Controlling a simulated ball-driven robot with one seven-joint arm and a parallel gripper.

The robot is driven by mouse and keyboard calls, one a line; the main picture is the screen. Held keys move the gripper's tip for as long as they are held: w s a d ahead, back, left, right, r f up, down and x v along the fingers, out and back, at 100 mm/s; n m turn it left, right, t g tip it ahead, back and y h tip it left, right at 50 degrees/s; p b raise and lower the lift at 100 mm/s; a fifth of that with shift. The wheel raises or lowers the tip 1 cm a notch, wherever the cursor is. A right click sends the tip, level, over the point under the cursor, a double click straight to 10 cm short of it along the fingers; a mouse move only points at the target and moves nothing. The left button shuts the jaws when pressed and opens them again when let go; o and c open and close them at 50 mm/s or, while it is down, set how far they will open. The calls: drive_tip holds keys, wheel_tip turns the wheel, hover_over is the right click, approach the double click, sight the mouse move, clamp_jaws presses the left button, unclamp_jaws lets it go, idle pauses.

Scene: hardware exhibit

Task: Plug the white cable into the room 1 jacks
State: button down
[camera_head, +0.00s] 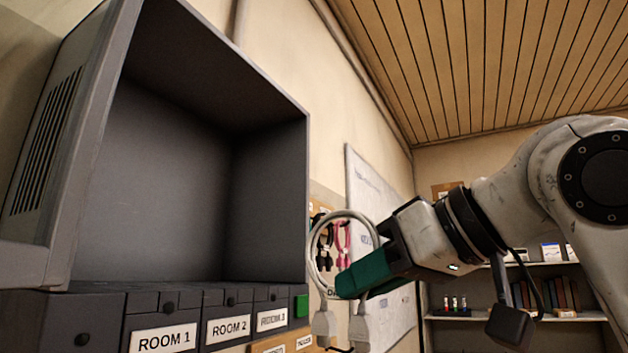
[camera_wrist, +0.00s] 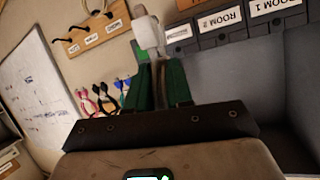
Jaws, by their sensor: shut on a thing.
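The white cable (camera_head: 345,216) is looped, with two white plugs (camera_head: 323,328) hanging at its lower ends in the head view. My gripper (camera_head: 350,285), with green fingers, is shut on the cable, right of the grey cabinet. In the wrist view the cable (camera_wrist: 158,84) runs between my fingers (camera_wrist: 158,72), and a white plug (camera_wrist: 147,34) shows beyond the tips. The ROOM 1 label (camera_head: 163,340) is on the dark panel at lower left, apart from the plugs. It also shows at upper right in the wrist view (camera_wrist: 268,7). The jack openings cannot be made out clearly.
The ROOM 2 (camera_head: 228,329) and ROOM 3 (camera_head: 272,319) labels lie right of ROOM 1, followed by a green block (camera_head: 301,306). The open grey cabinet (camera_head: 190,180) stands above. Behind are a whiteboard (camera_head: 372,200), hanging pink-handled tools (camera_head: 343,243) and shelves (camera_head: 560,265).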

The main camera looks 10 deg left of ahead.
drive_tip(key=s+a+r+n+g+y, duration=0.1)
drive_tip(key=s+a+r, duration=0.1)
drive_tip(key=s+r, duration=0.35)
drive_tip(key=s+a+r+n+g, duration=0.1)
drive_tip(key=s+a+r, duration=0.15)
drive_tip(key=s, duration=0.65)
drive_tip(key=shift+w+a+f+p, duration=0.1)
drive_tip(key=shift+w+a+p, duration=0.9)
drive_tip(key=shift+a, duration=1.9)
drive_tip(key=shift+w+a+r+p, duration=0.1)
drive_tip(key=shift+w+a+p, duration=0.95)
drive_tip(key=shift+a, duration=1.8)
drive_tip(key=shift+w+a+f+p, duration=0.1)
drive_tip(key=shift+w+a+p, duration=0.45)
drive_tip(key=shift+w+a, duration=1.6)
drive_tip(key=shift+s+a, duration=0.35)
drive_tip(key=shift+a, duration=0.2)
drive_tip(key=shift+s+a, duration=0.3)
drive_tip(key=shift+a, duration=0.2)
drive_tip(key=shift+n+p, duration=0.3)
drive_tip(key=shift+p, duration=0.05)
drive_tip(key=shift+d, duration=0.15)
drive_tip(key=shift+f, duration=0.85)
